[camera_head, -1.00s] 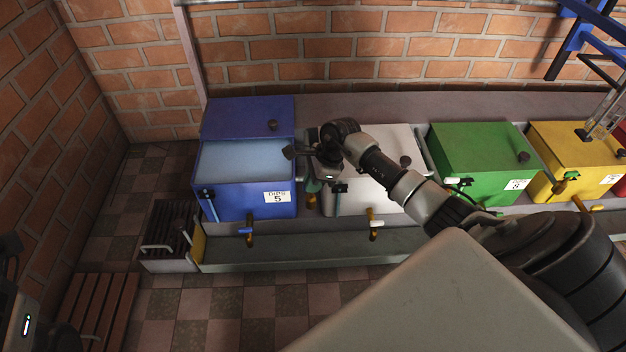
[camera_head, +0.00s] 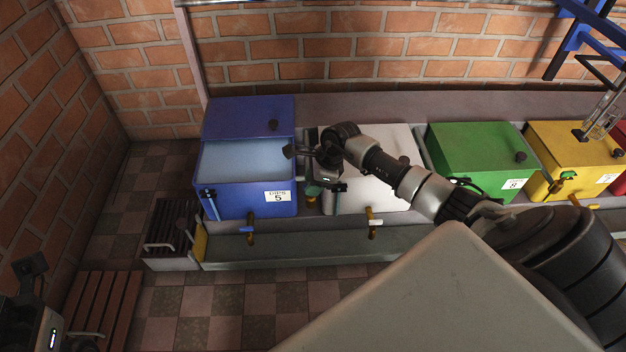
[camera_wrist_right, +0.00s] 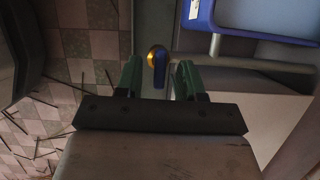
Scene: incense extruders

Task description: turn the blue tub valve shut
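The blue tub (camera_head: 235,201) stands at the left end of the tub row, its basin holding pale blue liquid. Its valve (camera_head: 247,230), gold with a blue handle, sits low on the front. In the right wrist view the valve (camera_wrist_right: 157,62) appears beyond and between my green fingertips, with a gap around it. My right gripper (camera_head: 312,187) is beside the blue tub's right front corner, in front of the white tub. In the wrist view the right gripper (camera_wrist_right: 158,78) is open and empty. My left gripper (camera_head: 32,270) is partly visible at lower left; its fingers are unclear.
White (camera_head: 375,195), green (camera_head: 470,150) and yellow (camera_head: 575,150) tubs stand to the right. A trough (camera_head: 300,250) runs below the valves. A slatted wooden rack (camera_head: 103,305) lies at lower left.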

